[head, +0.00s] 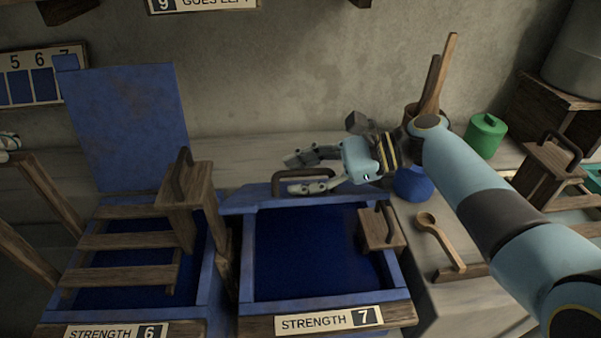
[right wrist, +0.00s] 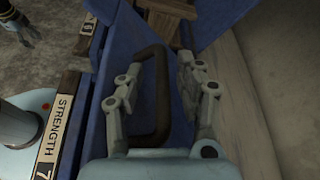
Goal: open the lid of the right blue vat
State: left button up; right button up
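The right blue vat (head: 393,272), labelled STRENGTH 7, stands at lower middle in the head view, its dark blue inside showing. A blue lid part (head: 240,203) runs along its back edge, with a brown loop handle (head: 303,174); I cannot tell the lid's exact angle. In the right wrist view the handle (right wrist: 161,95) stands between my fingers. My right gripper (head: 300,172) is open, one finger on each side of the handle, not closed on it. My left gripper (head: 8,145) shows only partly at the left edge; it is small in the right wrist view (right wrist: 25,28).
The left vat (head: 205,290), labelled STRENGTH 6, has its blue lid (head: 127,125) upright and a wooden rack (head: 125,240) over it. A wooden block (head: 381,230) sits at the right vat's side. A wooden spoon (head: 440,243), blue lump (head: 413,184) and green pot (head: 485,137) are right.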

aim_at(366, 190)
jog(key=shift+p+v, duration=1.7)
jog(key=shift+v, duration=1.55)
jog(key=shift+p+v, duration=1.15)
jog(key=shift+v, duration=1.75)
